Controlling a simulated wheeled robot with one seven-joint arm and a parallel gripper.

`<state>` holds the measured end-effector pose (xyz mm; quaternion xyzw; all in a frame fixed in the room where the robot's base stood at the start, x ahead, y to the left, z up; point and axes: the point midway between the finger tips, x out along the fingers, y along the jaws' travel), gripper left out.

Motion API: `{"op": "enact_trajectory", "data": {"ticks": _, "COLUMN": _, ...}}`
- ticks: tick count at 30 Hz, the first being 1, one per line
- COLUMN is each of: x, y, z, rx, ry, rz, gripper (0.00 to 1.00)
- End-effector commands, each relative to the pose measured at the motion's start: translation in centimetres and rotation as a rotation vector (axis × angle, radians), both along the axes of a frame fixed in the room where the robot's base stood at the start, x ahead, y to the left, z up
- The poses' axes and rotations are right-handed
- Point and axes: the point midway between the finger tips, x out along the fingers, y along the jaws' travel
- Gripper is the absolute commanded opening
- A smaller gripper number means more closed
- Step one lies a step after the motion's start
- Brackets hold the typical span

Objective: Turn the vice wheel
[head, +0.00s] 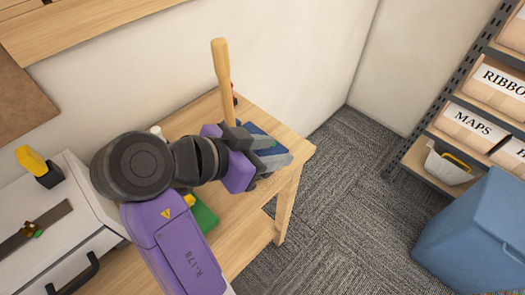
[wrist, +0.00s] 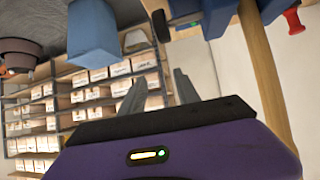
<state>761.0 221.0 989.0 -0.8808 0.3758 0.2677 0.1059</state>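The vice shows as blue parts (head: 256,129) near the right end of the wooden bench, mostly hidden behind my gripper. Blue parts that look like the vice show along the top edge of the wrist view (wrist: 212,14), with a red piece (wrist: 292,20) at their right. I cannot tell whether this red piece is the wheel. My gripper (head: 274,152) is over the bench end, close beside the vice. In the wrist view its two grey fingers (wrist: 160,85) stand apart with nothing seen between them. Contact with the vice cannot be made out.
An upright wooden handle (head: 222,72) rises close behind my gripper. A white case (head: 70,225) and a green object (head: 203,215) are on the bench (head: 295,150). Shelves with labelled boxes (head: 470,127) and a blue bin (head: 470,240) stand right. Carpet between is clear.

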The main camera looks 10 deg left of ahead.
Motion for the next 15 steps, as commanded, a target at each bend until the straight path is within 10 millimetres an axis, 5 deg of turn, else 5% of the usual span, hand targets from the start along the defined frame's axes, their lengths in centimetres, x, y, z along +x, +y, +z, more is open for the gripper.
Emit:
{"op": "enact_trajectory", "data": {"ticks": 1, "x": 1.5, "y": -1.7, "z": 2.2, "rx": 0.003, "ry": -0.009, "rz": -0.038, "gripper": 0.38}}
{"op": "enact_trajectory", "data": {"ticks": 6, "x": 6.3, "y": -4.3, "z": 5.1, "rx": 0.051, "ry": 0.009, "rz": -0.044, "gripper": 0.38}}
{"op": "enact_trajectory", "data": {"ticks": 15, "x": 14.0, "y": -6.4, "z": 6.9, "rx": 0.218, "ry": 0.114, "rz": 0.048, "gripper": 0.38}}
